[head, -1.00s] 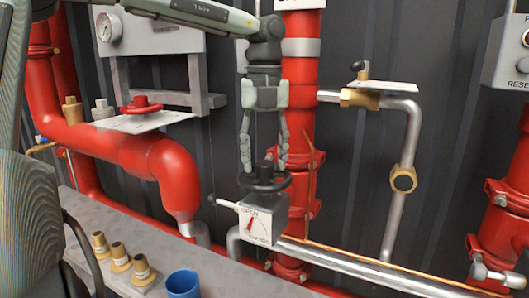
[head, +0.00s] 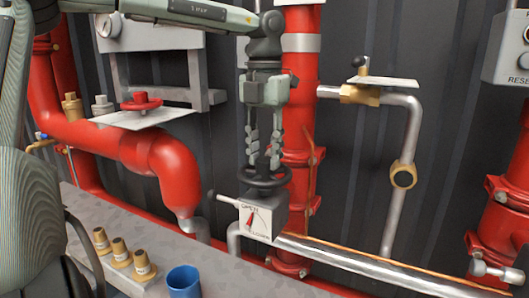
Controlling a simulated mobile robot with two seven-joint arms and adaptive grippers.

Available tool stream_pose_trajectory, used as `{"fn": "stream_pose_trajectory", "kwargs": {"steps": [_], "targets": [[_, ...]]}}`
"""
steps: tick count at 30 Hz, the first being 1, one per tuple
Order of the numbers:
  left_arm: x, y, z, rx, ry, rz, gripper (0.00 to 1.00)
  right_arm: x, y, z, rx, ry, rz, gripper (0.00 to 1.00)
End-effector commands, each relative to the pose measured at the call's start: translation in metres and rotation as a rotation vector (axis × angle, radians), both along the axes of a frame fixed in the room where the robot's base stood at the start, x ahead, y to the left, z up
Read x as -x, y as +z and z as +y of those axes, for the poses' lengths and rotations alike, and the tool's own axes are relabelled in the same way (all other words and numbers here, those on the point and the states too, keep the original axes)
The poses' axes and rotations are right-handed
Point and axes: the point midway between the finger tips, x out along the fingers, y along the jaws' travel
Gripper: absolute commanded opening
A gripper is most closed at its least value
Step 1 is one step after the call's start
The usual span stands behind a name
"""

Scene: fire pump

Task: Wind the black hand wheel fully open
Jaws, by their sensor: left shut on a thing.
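The black hand wheel (head: 250,182) lies flat on top of a grey gearbox with a white dial (head: 256,223). The dial reads OPEN at its upper part and CLOSED at its lower right, and its red pointer slants near the OPEN side. My left gripper (head: 264,166) points straight down over the wheel. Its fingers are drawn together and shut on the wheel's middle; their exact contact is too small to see. My right gripper is not in view.
A red vertical pipe (head: 301,110) stands close behind the gripper. A silver pipe (head: 340,261) runs right from below the gearbox. A red hand wheel (head: 141,102) is at upper left. A blue cup (head: 184,281) and brass fittings (head: 121,252) stand on the grey shelf (head: 215,272).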

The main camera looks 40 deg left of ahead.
Motion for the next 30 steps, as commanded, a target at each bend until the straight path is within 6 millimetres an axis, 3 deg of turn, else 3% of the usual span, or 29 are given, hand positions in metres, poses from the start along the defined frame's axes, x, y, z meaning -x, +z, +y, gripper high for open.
{"fn": "stream_pose_trajectory", "kwargs": {"steps": [9, 18, 21, 30], "targets": [[0.0, -0.001, 0.001, -0.004, 0.039, 0.0, 0.0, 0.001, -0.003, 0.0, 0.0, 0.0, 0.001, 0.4], [0.0, -0.002, 0.001, -0.007, 0.585, -0.002, 0.0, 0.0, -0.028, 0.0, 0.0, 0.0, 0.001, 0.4], [0.0, -0.001, 0.001, -0.005, 0.683, -0.001, 0.0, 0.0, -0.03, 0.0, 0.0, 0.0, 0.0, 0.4], [0.0, 0.0, 0.001, -0.003, 0.709, -0.001, 0.0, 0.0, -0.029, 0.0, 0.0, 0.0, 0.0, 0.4]]}}
